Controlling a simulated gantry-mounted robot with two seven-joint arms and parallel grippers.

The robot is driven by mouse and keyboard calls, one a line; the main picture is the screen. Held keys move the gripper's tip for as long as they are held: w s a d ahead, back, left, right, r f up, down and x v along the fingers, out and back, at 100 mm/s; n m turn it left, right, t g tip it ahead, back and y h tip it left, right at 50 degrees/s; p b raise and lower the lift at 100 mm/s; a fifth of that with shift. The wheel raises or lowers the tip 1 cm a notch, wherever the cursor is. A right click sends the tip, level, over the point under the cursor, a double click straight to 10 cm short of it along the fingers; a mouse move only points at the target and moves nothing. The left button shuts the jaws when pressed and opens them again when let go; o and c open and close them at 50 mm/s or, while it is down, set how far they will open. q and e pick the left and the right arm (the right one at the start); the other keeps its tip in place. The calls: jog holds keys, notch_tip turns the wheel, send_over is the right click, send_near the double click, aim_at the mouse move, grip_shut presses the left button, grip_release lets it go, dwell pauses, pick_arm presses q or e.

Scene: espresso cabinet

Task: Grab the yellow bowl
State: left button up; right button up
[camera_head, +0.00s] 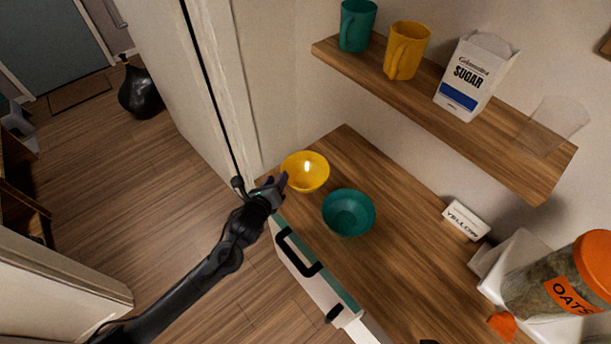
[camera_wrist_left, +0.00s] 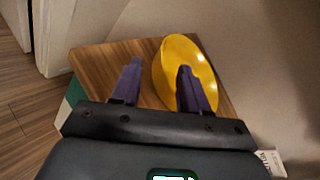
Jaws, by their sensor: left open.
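The yellow bowl (camera_head: 306,171) stands upright near the far left corner of the wooden counter in the head view. My left gripper (camera_head: 274,186) is at the counter's left edge, just beside the bowl. In the left wrist view, the yellow bowl (camera_wrist_left: 192,62) appears at the upper right. My left gripper (camera_wrist_left: 158,82) is open there, with its two purple fingers apart. The right finger overlaps the bowl in the picture and hides part of it; the left finger is over bare wood. I cannot tell whether the finger touches the bowl. My right gripper is not in view.
A teal bowl (camera_head: 349,212) stands close to the yellow bowl, toward the front. A shelf (camera_head: 436,104) above holds a teal mug, a yellow mug (camera_head: 407,50), a sugar carton (camera_head: 475,76) and a clear cup. A label sign (camera_head: 466,220) and an oats jar (camera_head: 560,285) are at right.

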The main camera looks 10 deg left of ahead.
pick_arm(q)
jog(key=shift+b+x, duration=0.35)
jog(key=shift+x, duration=2.35)
jog(key=shift+c, duration=0.3)
grip_shut()
jog(key=shift+r, duration=0.1)
